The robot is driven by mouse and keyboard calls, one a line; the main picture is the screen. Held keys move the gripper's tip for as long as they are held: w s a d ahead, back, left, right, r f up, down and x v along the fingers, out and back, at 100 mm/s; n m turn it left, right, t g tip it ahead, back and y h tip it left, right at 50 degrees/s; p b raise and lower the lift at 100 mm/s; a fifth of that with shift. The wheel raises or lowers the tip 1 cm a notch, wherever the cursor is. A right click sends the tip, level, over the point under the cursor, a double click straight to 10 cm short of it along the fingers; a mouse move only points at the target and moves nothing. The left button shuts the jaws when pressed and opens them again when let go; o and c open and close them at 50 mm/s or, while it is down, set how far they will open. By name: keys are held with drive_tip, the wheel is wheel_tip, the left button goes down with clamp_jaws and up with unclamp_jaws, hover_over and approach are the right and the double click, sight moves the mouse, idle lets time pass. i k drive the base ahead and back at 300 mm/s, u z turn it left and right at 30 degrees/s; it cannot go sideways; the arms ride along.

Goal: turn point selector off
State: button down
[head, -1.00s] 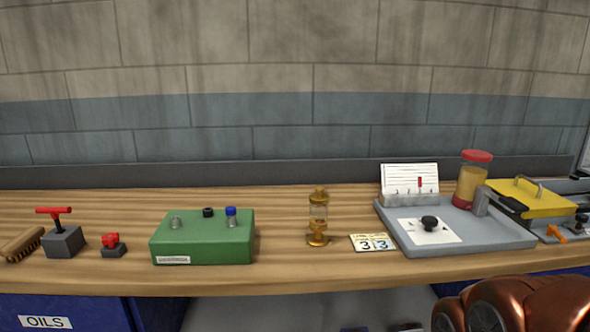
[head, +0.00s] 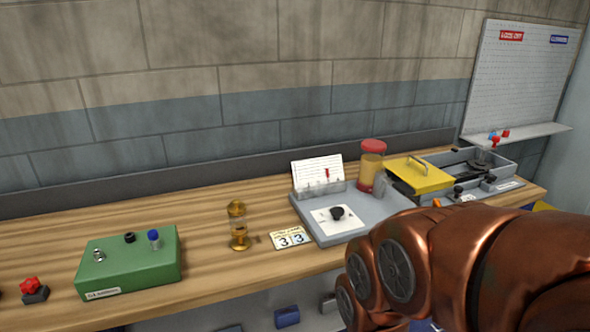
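A black knob (head: 337,213) sits on a white plate (head: 322,221) on a grey tray-like unit (head: 375,206) near the middle of the bench. It looks like a selector, but its markings and setting are too small to read. Further right, small black knobs (head: 458,191) show on a grey unit beside the yellow lid; I cannot tell whether one of them is the point selector. My copper-coloured arm fills the lower right and hides part of the bench front. My gripper is outside the picture.
A yellow-lidded box (head: 418,174), a red-capped jar (head: 371,166) and a card holder (head: 318,174) stand around the grey unit. A brass oiler (head: 238,226), number cards (head: 290,238) and a green box (head: 130,263) stand left. Bare wood (head: 200,215) lies between them.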

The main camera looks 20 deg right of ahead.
sight(337, 211)
drive_tip(key=k, duration=0.5)
drive_tip(key=z, duration=1.45)
drive_tip(key=i, duration=1.05)
drive_tip(key=u, duration=2.35)
